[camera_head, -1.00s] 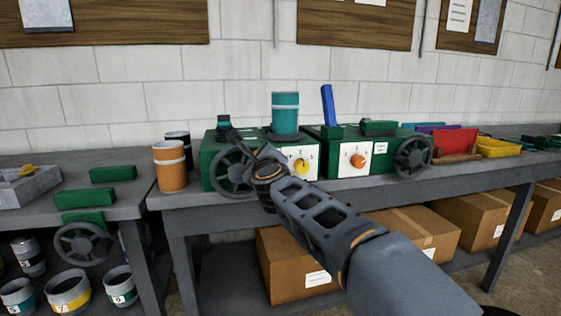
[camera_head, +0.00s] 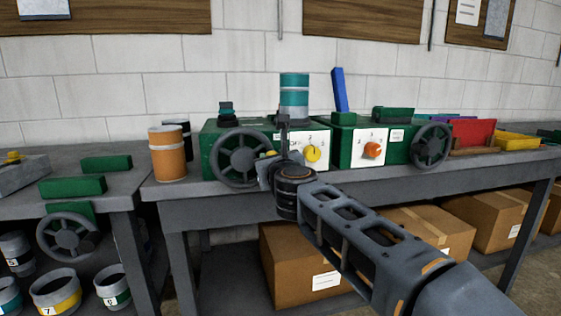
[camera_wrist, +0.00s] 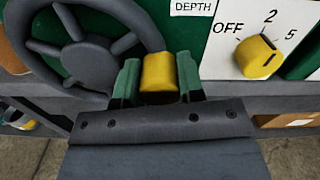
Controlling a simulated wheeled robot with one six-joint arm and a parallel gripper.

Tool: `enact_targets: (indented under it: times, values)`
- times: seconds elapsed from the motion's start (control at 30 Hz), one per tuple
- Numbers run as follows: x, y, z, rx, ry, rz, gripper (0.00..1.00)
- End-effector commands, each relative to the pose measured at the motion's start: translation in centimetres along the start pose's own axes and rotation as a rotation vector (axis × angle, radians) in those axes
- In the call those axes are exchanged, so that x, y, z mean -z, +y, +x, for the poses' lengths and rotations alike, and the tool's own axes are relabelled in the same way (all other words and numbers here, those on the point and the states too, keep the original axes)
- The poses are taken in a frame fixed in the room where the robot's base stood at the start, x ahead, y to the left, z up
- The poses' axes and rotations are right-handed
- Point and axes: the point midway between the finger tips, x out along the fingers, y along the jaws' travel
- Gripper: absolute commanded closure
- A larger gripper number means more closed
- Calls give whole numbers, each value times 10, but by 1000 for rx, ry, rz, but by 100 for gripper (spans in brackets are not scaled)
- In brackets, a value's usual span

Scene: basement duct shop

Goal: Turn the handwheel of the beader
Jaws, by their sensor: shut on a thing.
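A grey spoked handwheel (camera_head: 240,158) is on the front of the left green machine (camera_head: 208,140). In the wrist view the handwheel (camera_wrist: 90,60) fills the upper left. A yellow handle (camera_wrist: 159,72) stands at the right side of its rim. My gripper (camera_wrist: 158,84) is shut on this handle, one green finger on each side. In the head view my gripper (camera_head: 272,165) is at the wheel's right edge, and my wrist partly hides the front of the machine.
A second green machine (camera_head: 345,143) with an orange dial and its own handwheel (camera_head: 431,146) stands to the right. An orange can (camera_head: 167,155) is close left of the first machine. Another handwheel (camera_head: 68,238) hangs at the left table. Cardboard boxes (camera_head: 290,265) are under the bench.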

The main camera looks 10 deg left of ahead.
Motion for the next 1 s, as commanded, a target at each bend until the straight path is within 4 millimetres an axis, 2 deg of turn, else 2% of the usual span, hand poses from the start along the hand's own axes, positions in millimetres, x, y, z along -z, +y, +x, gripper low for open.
enact_targets:
  times: [0.6,0.63,0.73,1.0]
  values:
    - [5,5,0,-9,5,31,100]
    - [5,5,0,-9,5,31,62]
    - [5,5,0,-8,4,31,54]
    - [3,4,-2,-7,2,31,54]
